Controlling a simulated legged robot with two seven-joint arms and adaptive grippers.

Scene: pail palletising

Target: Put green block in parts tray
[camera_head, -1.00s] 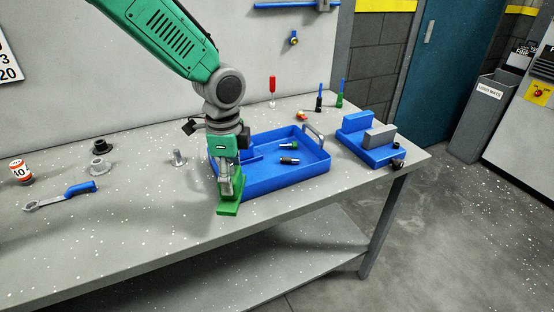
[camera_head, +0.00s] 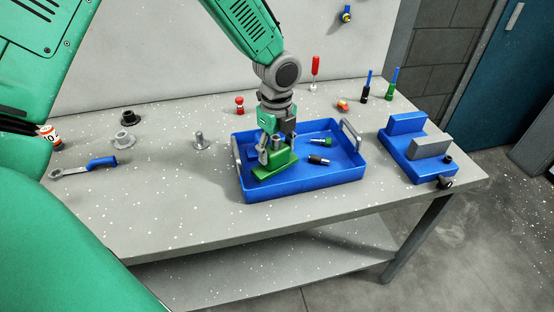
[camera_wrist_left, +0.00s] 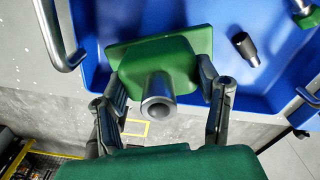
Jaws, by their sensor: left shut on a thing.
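The green block (camera_head: 275,164) is a flat green base with a raised part and a grey metal cylinder; it also shows in the left wrist view (camera_wrist_left: 190,58). My left gripper (camera_head: 275,148) is shut on it; in the left wrist view its fingers (camera_wrist_left: 165,95) stand on either side of the block. The blue parts tray (camera_head: 300,188) has grey handles. The block is over the left part of the tray, within its walls in the head view. I cannot tell whether it touches the floor. My right gripper is not in view.
A blue fixture (camera_head: 405,150) with a grey block stands to the right. A bolt (camera_head: 200,141) and a blue-handled wrench (camera_head: 85,167) are to the left.

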